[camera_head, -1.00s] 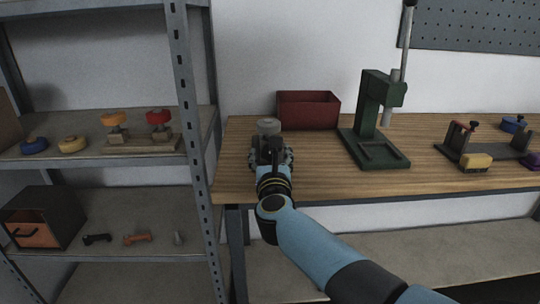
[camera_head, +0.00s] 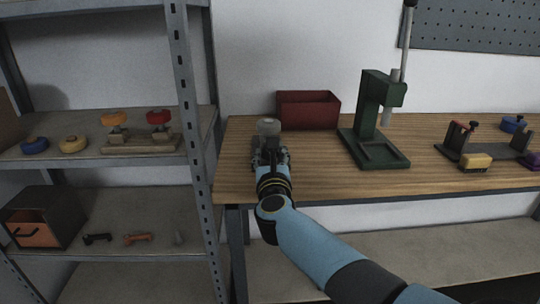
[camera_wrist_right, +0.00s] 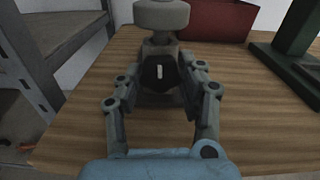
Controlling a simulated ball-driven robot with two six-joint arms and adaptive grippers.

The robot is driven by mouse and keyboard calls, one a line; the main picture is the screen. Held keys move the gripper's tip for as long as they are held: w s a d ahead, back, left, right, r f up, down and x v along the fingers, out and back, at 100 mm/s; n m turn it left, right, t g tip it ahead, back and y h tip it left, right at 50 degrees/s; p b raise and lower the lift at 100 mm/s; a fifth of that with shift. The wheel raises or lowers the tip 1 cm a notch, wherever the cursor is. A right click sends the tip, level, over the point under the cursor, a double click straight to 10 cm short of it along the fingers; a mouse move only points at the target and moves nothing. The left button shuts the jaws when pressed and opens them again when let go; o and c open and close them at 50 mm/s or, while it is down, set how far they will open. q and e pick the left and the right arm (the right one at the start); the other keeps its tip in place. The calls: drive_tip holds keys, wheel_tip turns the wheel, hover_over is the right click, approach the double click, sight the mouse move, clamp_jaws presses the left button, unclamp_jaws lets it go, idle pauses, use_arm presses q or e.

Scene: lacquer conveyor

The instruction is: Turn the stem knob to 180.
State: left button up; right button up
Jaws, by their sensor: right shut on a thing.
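The valve with a round grey top (camera_head: 268,126) stands near the left end of the wooden bench; the grey top also shows in the right wrist view (camera_wrist_right: 162,14). Below it, facing the wrist camera, is a dark stem knob (camera_wrist_right: 158,73) with a short white mark, which looks close to upright. My right gripper (camera_wrist_right: 160,80) has one finger on each side of the knob and is shut on it. In the head view the right gripper (camera_head: 270,158) hides the knob. Any scale or number around the knob cannot be read. My left gripper is not in view.
A red bin (camera_head: 308,110) stands just behind the valve, and a green press (camera_head: 368,120) to its right. A metal shelf (camera_head: 188,120) with several coloured knobs is close on the left. The bench between gripper and press is clear.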

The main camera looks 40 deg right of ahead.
drive_tip(key=n+p, duration=0.1)
drive_tip(key=n, duration=0.3)
drive_tip(key=shift+r+n+p, duration=0.1)
drive_tip(key=shift+n+p, duration=0.3)
drive_tip(key=n+p, duration=0.1)
drive_tip(key=n, duration=0.2)
drive_tip(key=shift+n, duration=0.3)
drive_tip(key=n+p, duration=0.2)
drive_tip(key=n, duration=0.2)
drive_tip(key=shift+n, duration=0.3)
drive_tip(key=n+p, duration=0.2)
drive_tip(key=n, duration=0.2)
drive_tip(key=shift+n, duration=0.3)
drive_tip(key=n+p, duration=0.2)
drive_tip(key=n, duration=0.2)
drive_tip(key=shift+n, duration=0.3)
drive_tip(key=n+p, duration=0.1)
drive_tip(key=n, duration=0.3)
drive_tip(key=n+p, duration=0.1)
drive_tip(key=n, duration=0.3)
drive_tip(key=shift+n, duration=0.4)
drive_tip(key=shift+f+n+p, duration=0.2)
drive_tip(key=shift+n+p, duration=0.4)
drive_tip(key=shift+n, duration=1.4)
